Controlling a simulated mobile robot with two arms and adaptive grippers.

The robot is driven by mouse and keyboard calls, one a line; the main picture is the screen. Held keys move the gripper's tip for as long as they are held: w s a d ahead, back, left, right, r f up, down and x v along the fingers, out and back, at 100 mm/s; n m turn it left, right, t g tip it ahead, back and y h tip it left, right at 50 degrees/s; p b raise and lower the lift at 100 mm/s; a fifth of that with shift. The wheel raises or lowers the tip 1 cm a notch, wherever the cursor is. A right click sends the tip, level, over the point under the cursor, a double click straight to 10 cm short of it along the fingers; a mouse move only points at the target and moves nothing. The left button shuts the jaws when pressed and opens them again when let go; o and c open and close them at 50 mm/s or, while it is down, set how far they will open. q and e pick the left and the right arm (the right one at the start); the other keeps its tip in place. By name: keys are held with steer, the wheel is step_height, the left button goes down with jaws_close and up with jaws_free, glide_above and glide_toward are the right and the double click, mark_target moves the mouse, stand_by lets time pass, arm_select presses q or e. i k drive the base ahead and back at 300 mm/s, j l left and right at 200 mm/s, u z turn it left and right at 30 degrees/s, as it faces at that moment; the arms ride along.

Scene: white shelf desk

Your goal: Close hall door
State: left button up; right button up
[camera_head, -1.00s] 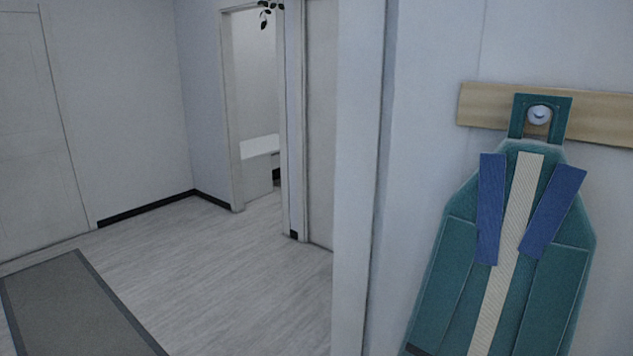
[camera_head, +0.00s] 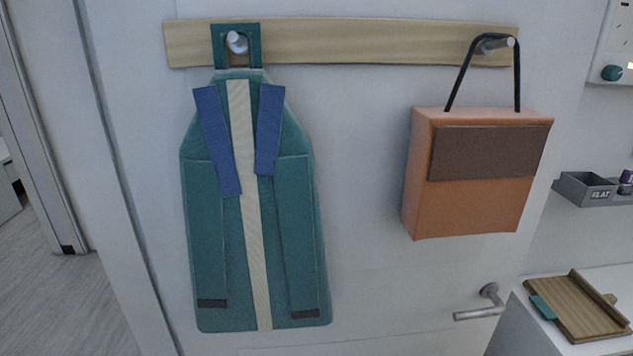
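A white door panel (camera_head: 370,285) fills the middle of the head view. A silver lever handle (camera_head: 482,304) sits low near its right edge. A wooden rail with pegs (camera_head: 350,45) crosses its upper part. A teal bag (camera_head: 250,220) with blue straps hangs from the left peg, and an orange bag (camera_head: 460,205) with a brown flap hangs from the right peg. The door appears open: hall floor shows past its left side, and a desk area shows past its right edge. Neither of my grippers is in view.
Light wood-look floor (camera_head: 50,290) shows at the left, beyond a white upright (camera_head: 50,140). At the right, a white desk top (camera_head: 540,330) holds a wooden board (camera_head: 578,308). A grey bin labelled FLAT (camera_head: 584,190) is above it.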

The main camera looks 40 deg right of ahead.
mark_target(352, 73)
steer(key=k+l+z, duration=0.1)
steer(key=k+l, duration=0.25)
steer(key=l, duration=0.3)
steer(key=k+l+z, duration=0.15)
steer(key=l, duration=0.15)
steer(key=k+l+z, duration=0.1)
steer(key=l, duration=0.25)
steer(key=k, duration=0.05)
